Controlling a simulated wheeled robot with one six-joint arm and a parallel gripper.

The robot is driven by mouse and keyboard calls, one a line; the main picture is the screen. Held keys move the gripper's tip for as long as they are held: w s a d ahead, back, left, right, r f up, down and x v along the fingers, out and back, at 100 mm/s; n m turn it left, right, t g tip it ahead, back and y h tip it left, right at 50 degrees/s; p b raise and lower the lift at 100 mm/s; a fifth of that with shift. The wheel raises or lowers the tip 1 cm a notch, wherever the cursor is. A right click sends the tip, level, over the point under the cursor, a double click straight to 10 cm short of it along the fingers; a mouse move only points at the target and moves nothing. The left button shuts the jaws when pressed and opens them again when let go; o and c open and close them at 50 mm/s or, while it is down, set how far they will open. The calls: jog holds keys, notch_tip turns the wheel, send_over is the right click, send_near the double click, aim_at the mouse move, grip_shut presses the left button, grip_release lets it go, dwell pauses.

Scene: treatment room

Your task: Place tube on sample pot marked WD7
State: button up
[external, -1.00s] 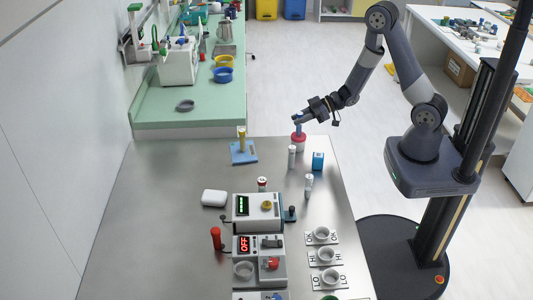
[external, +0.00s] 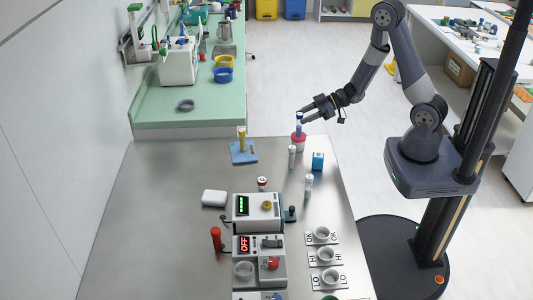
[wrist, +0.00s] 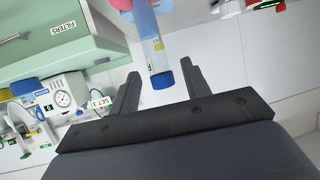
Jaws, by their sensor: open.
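A clear tube with blue ends (external: 298,126) stands upright on a red-and-white pot (external: 299,142) at the far right of the steel table. No marking on this pot is readable. My gripper (external: 305,115) is open beside the tube's top, to its right. In the wrist view the tube (wrist: 152,48) shows just beyond the open fingers (wrist: 160,76), apart from both. Its blue end points toward me, and part of the red pot (wrist: 143,16) shows at the top.
A yellow-topped item sits on a blue base (external: 244,152) to the left. Instruments (external: 258,210) and white cups on labelled cards (external: 322,234) are nearer. The table's left part is clear.

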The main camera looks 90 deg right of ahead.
jog(key=v, duration=0.9)
jog(key=shift+s, duration=0.3)
